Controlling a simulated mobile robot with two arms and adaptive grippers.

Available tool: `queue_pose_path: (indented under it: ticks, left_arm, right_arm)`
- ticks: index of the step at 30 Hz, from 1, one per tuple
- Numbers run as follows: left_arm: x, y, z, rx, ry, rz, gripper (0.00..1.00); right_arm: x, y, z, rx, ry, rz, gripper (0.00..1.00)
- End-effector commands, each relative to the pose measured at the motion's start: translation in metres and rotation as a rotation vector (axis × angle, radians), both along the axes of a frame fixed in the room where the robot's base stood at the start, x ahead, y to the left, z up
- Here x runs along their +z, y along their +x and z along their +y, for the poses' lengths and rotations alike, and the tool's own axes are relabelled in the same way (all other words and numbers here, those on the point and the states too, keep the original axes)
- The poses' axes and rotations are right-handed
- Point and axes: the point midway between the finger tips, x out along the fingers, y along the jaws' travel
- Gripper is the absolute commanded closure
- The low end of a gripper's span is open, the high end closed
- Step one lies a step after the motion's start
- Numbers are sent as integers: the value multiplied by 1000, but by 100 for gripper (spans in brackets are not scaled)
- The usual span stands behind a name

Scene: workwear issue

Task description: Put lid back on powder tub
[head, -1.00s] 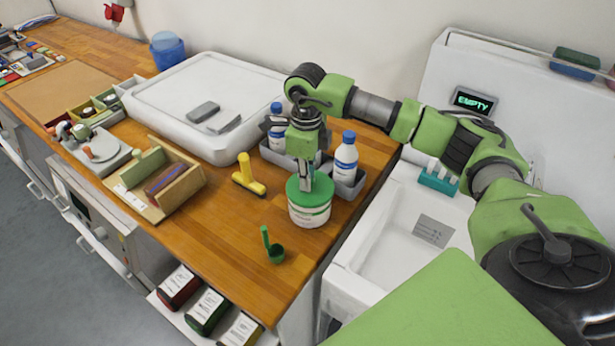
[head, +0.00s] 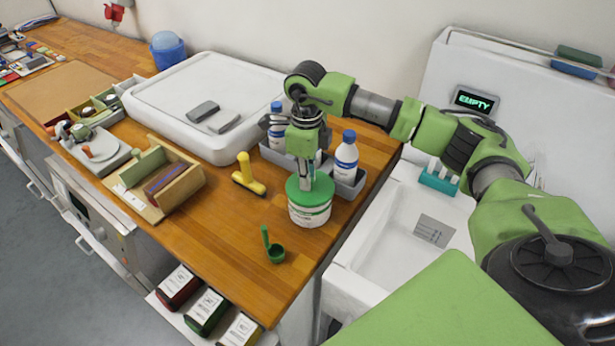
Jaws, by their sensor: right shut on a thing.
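The powder tub (head: 310,215) is white with printed text and stands upright on the wooden bench near its right edge. The green lid (head: 311,192) is on top of the tub and looks level; whether it is fully seated I cannot tell. My right gripper (head: 307,178) points straight down over the lid, shut on it at its top. The fingertips partly hide the lid's middle. My left gripper is not in view.
A green scoop (head: 275,252) lies in front of the tub. A yellow tool (head: 248,177) is to its left. A blue-capped bottle (head: 346,158) in a grey bin stands close behind. A white sink (head: 385,250) is to the right.

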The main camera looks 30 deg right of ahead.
Motion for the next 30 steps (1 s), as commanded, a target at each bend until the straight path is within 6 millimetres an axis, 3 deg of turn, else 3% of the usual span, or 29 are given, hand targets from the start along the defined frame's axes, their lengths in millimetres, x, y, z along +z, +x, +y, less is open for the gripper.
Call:
queue_pose_path:
  ticks: [30]
  left_arm:
    - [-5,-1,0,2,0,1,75]
  right_arm:
    - [-3,0,0,0,0,0,100]
